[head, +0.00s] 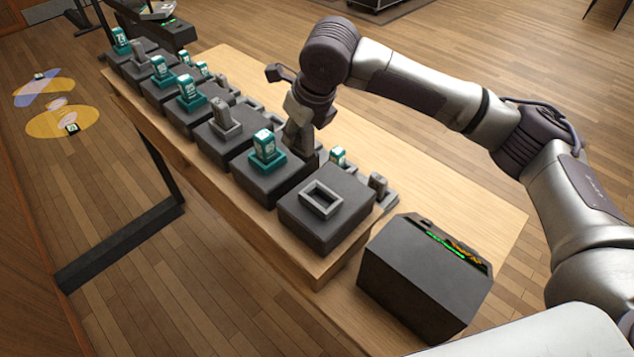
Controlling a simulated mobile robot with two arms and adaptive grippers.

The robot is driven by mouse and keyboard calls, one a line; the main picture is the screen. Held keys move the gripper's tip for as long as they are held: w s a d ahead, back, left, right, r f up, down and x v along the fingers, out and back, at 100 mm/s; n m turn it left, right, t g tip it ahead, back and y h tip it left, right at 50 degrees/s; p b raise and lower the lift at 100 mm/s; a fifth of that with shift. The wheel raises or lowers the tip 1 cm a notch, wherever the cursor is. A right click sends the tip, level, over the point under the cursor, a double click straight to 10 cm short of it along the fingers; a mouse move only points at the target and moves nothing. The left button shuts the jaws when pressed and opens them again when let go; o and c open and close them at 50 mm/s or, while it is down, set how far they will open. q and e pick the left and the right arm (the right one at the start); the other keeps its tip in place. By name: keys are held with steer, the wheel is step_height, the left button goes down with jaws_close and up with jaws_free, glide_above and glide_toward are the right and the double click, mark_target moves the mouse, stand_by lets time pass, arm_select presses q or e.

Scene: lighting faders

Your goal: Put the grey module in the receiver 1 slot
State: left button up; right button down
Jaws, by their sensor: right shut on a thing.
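My right gripper (298,128) reaches down over the row of dark blocks, behind the nearest teal module. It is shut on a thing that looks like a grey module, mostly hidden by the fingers. An empty slot with a raised grey rim (322,199) is on top of the nearest block (318,228), in front and to the right of the gripper. Another grey module (225,117) stands upright in a block to the left. I cannot read which slot is receiver 1. My left gripper is out of view.
Teal modules (264,147) stand in several other blocks along the wooden table (440,195). A small grey piece (377,184) and a teal one (338,156) stand behind the nearest block. A dark box with green lights (420,285) is at the near right.

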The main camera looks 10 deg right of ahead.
steer(key=p, duration=0.1)
glide_above(311, 190)
steer(key=s, duration=0.1)
steer(key=f, duration=0.2)
steer(key=d+f, duration=0.1)
steer(key=f, duration=0.1)
steer(key=shift+s, duration=0.2)
step_height(311, 190, down, 4)
steer(key=shift+s+r+p, duration=0.1)
steer(key=shift+r+p, duration=0.1)
steer(key=shift+p, duration=0.45)
steer(key=shift+f, duration=0.3)
steer(key=c, duration=1)
jaws_free()
steer(key=shift+r, duration=0.1)
steer(key=shift+r, duration=0.25)
steer(key=b+v, duration=0.1)
steer(key=v, duration=1)
steer(key=shift+s+d+r, duration=0.15)
steer(key=shift+r, duration=0.1)
steer(key=shift+f, duration=0.1)
